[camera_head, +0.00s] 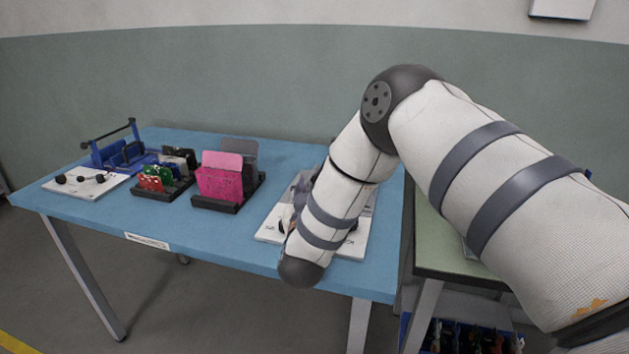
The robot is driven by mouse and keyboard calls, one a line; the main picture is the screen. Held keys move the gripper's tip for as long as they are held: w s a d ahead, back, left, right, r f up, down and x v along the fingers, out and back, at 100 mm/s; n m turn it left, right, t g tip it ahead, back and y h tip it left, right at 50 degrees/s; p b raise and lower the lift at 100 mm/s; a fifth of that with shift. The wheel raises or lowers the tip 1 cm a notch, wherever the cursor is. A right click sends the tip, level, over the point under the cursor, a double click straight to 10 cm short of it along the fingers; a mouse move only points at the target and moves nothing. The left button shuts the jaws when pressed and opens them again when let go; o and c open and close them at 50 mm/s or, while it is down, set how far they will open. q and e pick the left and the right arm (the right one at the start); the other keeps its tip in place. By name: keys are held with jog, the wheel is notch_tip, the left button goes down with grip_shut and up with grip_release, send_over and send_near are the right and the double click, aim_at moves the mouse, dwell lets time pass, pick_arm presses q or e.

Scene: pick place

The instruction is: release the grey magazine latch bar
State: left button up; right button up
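A dark grey bar with black ends (107,133) stands raised above a blue holder (150,158) at the far left of the blue table; it looks like the magazine latch bar. My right arm comes in from the right and reaches over a white board (268,232) near the table's right end. Only small parts of my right gripper (289,218) show beside the forearm, low over that board. The forearm hides its fingers, so I cannot tell whether they are open or hold something. The gripper is far to the right of the bar. My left gripper is not in view.
A green-topped table (436,250) adjoins at right. The front strip is clear.

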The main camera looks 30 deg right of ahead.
aim_at(315, 179)
jog(key=shift+x, duration=1.7)
jog(key=shift+c, duration=0.3)
grip_shut()
